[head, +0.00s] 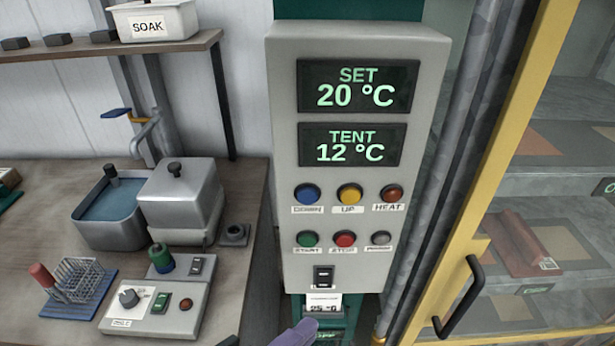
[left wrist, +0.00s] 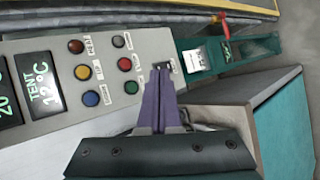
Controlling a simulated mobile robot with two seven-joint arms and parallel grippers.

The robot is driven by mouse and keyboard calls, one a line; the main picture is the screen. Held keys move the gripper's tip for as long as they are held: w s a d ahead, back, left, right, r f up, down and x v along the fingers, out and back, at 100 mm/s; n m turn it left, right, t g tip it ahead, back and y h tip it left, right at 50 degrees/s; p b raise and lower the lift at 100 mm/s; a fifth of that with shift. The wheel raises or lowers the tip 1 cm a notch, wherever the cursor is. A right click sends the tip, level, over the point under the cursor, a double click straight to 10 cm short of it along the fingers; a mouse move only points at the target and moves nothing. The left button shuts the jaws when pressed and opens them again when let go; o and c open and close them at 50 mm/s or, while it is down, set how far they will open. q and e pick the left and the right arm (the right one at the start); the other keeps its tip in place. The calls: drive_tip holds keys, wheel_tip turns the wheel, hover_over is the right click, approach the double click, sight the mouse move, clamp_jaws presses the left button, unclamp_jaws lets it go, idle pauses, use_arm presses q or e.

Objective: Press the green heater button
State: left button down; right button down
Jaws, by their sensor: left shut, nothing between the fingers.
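The grey control panel (head: 285,150) has a green button (head: 307,239) labelled START in its lower row. The green button also shows in the left wrist view (left wrist: 131,87). A brown-red button (head: 392,194) labelled HEAT sits in the upper row. My left gripper (head: 308,325) shows only its purple tip at the bottom of the head view, below the panel's buttons. In the left wrist view its fingers (left wrist: 161,70) are shut and empty. Their tips appear beside the black rocker switch (left wrist: 167,66), right of the green button. I cannot tell whether they touch the panel. My right gripper is out of view.
Red (head: 344,239), blue (head: 307,194) and yellow (head: 349,194) buttons are close by. A bench on the left holds a small control box (head: 185,323) with a green rocker. A yellow-framed door (head: 500,170) stands right of the panel.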

sight(308, 241)
use_arm(q)
drive_tip(key=shift+w, duration=0.1)
drive_tip(key=w+b, duration=0.3)
drive_tip(key=w, duration=0.5)
drive_tip(key=shift+w, duration=0.3)
idle(1.9)
drive_tip(key=shift+w, duration=0.45)
drive_tip(key=shift+w, duration=0.4)
idle(0.5)
idle(0.3)
drive_tip(key=shift+s+p, duration=0.4)
drive_tip(key=shift+s, duration=0.45)
